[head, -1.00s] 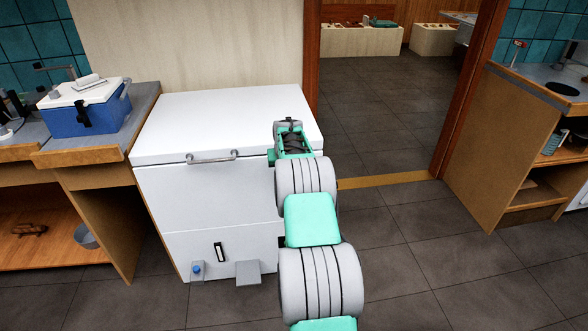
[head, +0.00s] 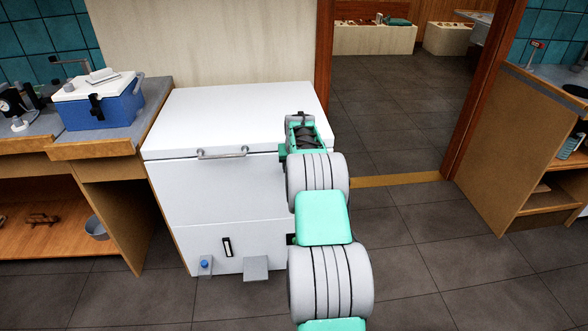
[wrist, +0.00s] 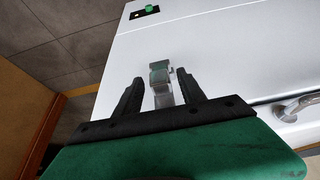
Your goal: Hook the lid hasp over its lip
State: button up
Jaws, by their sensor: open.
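A grey metal hasp (wrist: 161,88) shows in the wrist view against the white front of a chest freezer (wrist: 225,55). My gripper (wrist: 159,78) is open, with one black finger on each side of the hasp and a gap to each. The hasp's lower end in the picture is hidden behind my gripper, and I cannot tell whether it sits over its lip. In the head view the freezer (head: 200,195) stands with its white lid (head: 230,110) down. My arm reaches to its front right corner and hides the hasp there.
A bar handle (head: 222,153) is on the freezer's front. A blue cooler (head: 105,112) with a white lid stands on the left counter. A grey pedal-like block (head: 256,268) is at the freezer's foot. Open floor (head: 400,115) lies beyond the doorway at right.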

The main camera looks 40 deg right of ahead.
jog(key=v, duration=0.6)
jog(key=shift+r, duration=0.3)
jog(key=shift+s+a, duration=0.1)
jog(key=shift+s, duration=0.05)
jog(key=s+a+r+n+p, duration=0.1)
jog(key=s+a+r, duration=0.25)
jog(key=a, duration=0.35)
jog(key=s+a+r+n+y+p, duration=0.1)
jog(key=s+a+r, duration=0.1)
jog(key=a+r, duration=0.45)
jog(key=s+a+r+n+p, duration=0.1)
jog(key=s+a+r+p, duration=0.15)
jog(key=a, duration=0.65)
jog(key=s+a+n+p, duration=0.1)
jog(key=s+a, duration=0.6)
jog(key=s, duration=0.3)
jog(key=s+a+n+g+y+p, duration=0.1)
jog(key=s+a+n, duration=0.1)
jog(key=s+a, duration=0.6)
jog(key=s, duration=0.3)
jog(key=shift+f, duration=0.4)
jog(key=shift+a, duration=0.1)
